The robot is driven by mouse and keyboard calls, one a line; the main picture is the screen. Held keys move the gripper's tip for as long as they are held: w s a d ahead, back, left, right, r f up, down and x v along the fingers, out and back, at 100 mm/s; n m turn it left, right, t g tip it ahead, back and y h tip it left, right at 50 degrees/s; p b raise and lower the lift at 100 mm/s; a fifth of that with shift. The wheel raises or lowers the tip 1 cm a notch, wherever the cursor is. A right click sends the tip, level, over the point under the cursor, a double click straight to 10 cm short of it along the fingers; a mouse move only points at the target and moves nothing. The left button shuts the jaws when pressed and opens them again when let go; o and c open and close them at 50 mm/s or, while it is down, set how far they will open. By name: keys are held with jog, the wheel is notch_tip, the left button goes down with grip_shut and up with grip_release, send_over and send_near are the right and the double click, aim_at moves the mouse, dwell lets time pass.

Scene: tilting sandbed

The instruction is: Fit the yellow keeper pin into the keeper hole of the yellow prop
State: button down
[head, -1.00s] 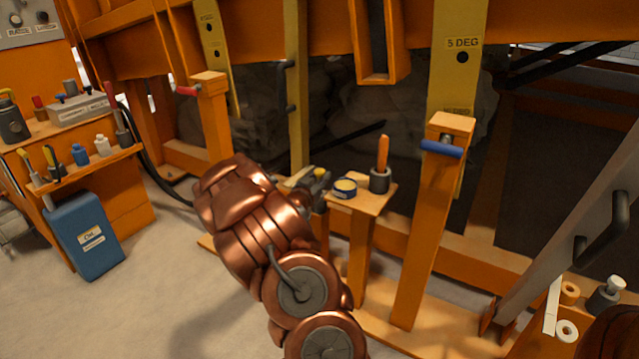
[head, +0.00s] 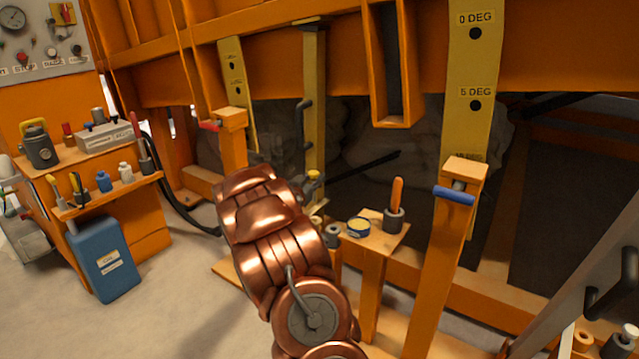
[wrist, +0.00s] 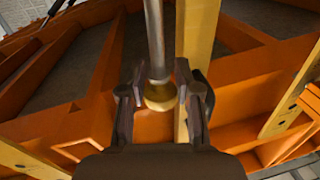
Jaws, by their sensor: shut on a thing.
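The yellow keeper pin shows in the wrist view as a yellow knob (wrist: 160,96) with a grey steel shaft pointing away from me. My gripper (wrist: 160,88) is shut on its knob end. In the head view the pin's yellow knob (head: 313,175) shows just past my copper arm, and most of my gripper is hidden. The yellow prop (head: 315,110) stands upright with a dark handle on its left side. In the wrist view the yellow prop (wrist: 200,35) runs close to the right of the pin shaft. The shaft appears outside the prop. I cannot make out the keeper hole.
An orange post (head: 450,240) with a blue handle stands to the right. Orange frame beams surround the prop.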

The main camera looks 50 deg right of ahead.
aim_at(314, 201)
jog(key=shift+r+p, duration=0.1)
jog(key=shift+p, duration=0.4)
jog(key=shift+f+b, duration=0.7)
jog(key=shift+f, duration=2.35)
jog(key=shift+r+p, duration=0.1)
jog(key=shift+p, duration=1.05)
jog(key=shift+f+b, duration=0.5)
jog(key=shift+f, duration=3)
